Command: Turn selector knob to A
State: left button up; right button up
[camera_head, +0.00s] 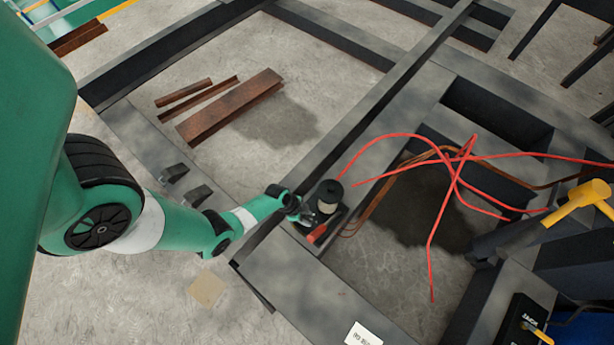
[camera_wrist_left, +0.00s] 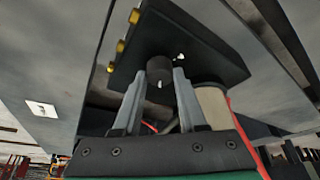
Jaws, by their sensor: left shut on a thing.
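A black cylindrical selector knob (camera_wrist_left: 159,70) stands out from a dark box-like panel (camera_wrist_left: 205,62) in the left wrist view. My left gripper (camera_wrist_left: 160,84) has its two grey fingers on either side of the knob and is shut on it. A small white mark (camera_wrist_left: 180,57) shows on the panel beside the knob; no letter is readable, so I cannot tell the knob's setting. In the head view my left gripper (camera_head: 302,212) is small and partly hidden at the frame beam, and the knob cannot be made out there. My right gripper is in neither view.
Dark steel beams (camera_head: 375,95) surround the work spot. Red cables (camera_head: 455,175) cross the opening to its right. Rusty steel sections (camera_head: 230,107) lie on the floor.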

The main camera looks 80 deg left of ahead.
pick_arm(q)
grip_shut()
jog(key=shift+n, duration=0.3)
jog(key=shift+d+n+y+p, duration=0.1)
jog(key=shift+n+y+p, duration=0.45)
jog(key=shift+n, duration=0.35)
jog(key=n, duration=0.2)
jog(key=n+y+p, duration=0.1)
jog(key=n, duration=0.1)
jog(key=shift+d+y, duration=0.1)
jog(key=shift+y, duration=0.15)
jog(key=n+y, duration=0.1)
jog(key=n, duration=0.1)
jog(key=shift+n, duration=0.4)
jog(key=shift+d+f+n+g+y+b, duration=0.1)
jog(key=shift+n+g+y+b, duration=0.25)
jog(key=shift+n, duration=0.65)
jog(key=shift+n+g+y+b, duration=0.3)
jog(key=shift+n+g, duration=0.15)
jog(key=shift+n, duration=0.55)
